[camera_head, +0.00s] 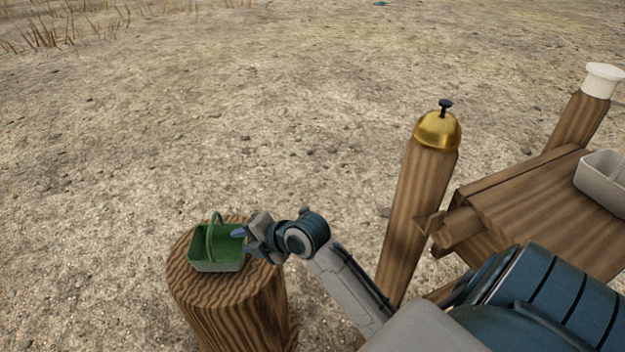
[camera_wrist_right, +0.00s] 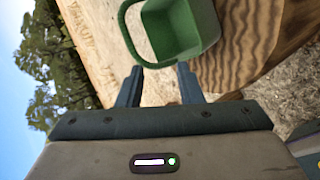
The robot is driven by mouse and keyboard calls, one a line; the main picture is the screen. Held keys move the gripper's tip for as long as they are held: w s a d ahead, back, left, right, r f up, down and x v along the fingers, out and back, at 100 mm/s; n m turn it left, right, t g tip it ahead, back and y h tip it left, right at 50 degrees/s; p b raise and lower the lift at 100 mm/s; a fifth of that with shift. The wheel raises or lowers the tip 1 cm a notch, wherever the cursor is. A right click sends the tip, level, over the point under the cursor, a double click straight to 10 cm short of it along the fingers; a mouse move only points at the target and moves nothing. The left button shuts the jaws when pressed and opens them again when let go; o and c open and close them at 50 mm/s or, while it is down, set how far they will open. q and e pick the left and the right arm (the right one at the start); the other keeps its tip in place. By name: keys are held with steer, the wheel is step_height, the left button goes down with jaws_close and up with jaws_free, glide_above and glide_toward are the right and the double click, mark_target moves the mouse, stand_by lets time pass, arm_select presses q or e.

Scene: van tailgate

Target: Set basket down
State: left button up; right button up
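A small green basket (camera_head: 215,266) with a raised loop handle sits upright on a round wooden stump (camera_head: 225,295) in the head view. The basket also shows at the top of the right wrist view (camera_wrist_right: 188,30), over the wood grain of the stump top (camera_wrist_right: 230,75). My right gripper (camera_head: 242,238) is at the right side of the basket. In the right wrist view its two fingers (camera_wrist_right: 160,74) are apart, with the handle just past the fingertips; I cannot tell whether they touch it. My left gripper is not in view.
A wooden post with a brass bell (camera_head: 438,130) stands right of my right forearm. Farther right are a wooden table (camera_head: 530,205), a pale bin (camera_head: 603,182) and a post with a white top (camera_head: 603,80). Dry open ground (camera_head: 250,110) lies behind the stump.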

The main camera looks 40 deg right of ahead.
steer(key=s+f+m+g+h, duration=0.1)
steer(key=s+f+m, duration=0.2)
steer(key=s+m, duration=0.4)
steer(key=s+f+m+g+h, duration=0.1)
steer(key=s+f+m, duration=0.2)
steer(key=s+m, duration=0.4)
steer(key=s+d+f+m+h, duration=0.1)
steer(key=s+f+m, duration=0.2)
steer(key=s+m, duration=0.4)
steer(key=s, duration=0.4)
steer(key=shift+m+g, duration=0.4)
steer(key=shift+f, duration=0.15)
